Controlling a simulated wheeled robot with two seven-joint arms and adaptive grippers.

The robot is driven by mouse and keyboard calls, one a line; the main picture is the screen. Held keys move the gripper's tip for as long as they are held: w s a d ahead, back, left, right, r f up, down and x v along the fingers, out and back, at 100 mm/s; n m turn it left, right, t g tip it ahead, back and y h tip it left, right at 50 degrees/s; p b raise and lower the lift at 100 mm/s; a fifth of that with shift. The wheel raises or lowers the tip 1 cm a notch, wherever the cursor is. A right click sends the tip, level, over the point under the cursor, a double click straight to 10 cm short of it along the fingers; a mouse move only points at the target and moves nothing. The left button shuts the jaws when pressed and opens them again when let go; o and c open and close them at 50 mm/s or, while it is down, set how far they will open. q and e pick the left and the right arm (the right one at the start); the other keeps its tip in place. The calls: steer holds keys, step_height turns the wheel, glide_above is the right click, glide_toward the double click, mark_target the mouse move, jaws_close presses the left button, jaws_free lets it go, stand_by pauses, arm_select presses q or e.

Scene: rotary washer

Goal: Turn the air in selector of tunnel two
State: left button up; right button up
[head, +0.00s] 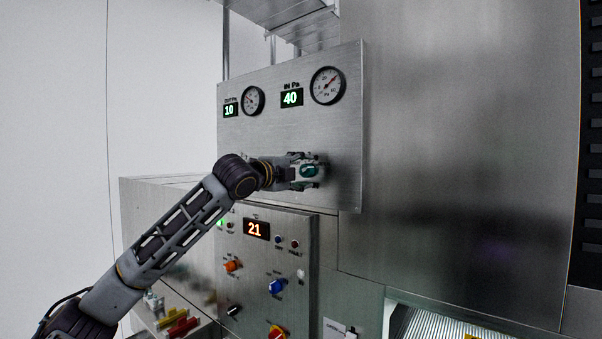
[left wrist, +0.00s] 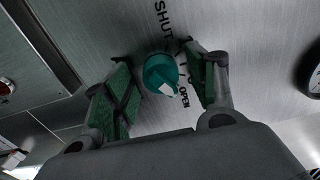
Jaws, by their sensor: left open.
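The teal selector knob (left wrist: 160,72) sits on the upper metal panel (head: 345,110), with SHUT and OPEN lettering around it in the left wrist view. In the head view the teal knob (head: 309,171) shows between the fingers, below the IN Pa gauge (head: 327,86). My left gripper (left wrist: 162,85) is open, with one green-padded finger on each side of the knob. I cannot tell whether the pads touch it. In the head view my left gripper (head: 306,172) is close against the panel. My right gripper is not in view.
A lower control panel (head: 310,225) has a red 21 display (head: 256,229), an orange knob (head: 232,265), a blue knob (head: 277,286) and a red-yellow switch (head: 277,332). A second gauge (head: 252,101) is at the upper left. A large steel wall (head: 460,150) stands on the right.

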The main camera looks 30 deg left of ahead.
arm_select(q)
steer(key=s, duration=1)
steer(key=shift+s+a, duration=0.2)
steer(key=shift+a, duration=0.15)
stand_by(1.3)
steer(key=shift+s, duration=0.3)
steer(key=shift+s+a, duration=0.1)
steer(key=shift+s, duration=0.25)
steer(key=shift+s+f, duration=0.1)
stand_by(0.7)
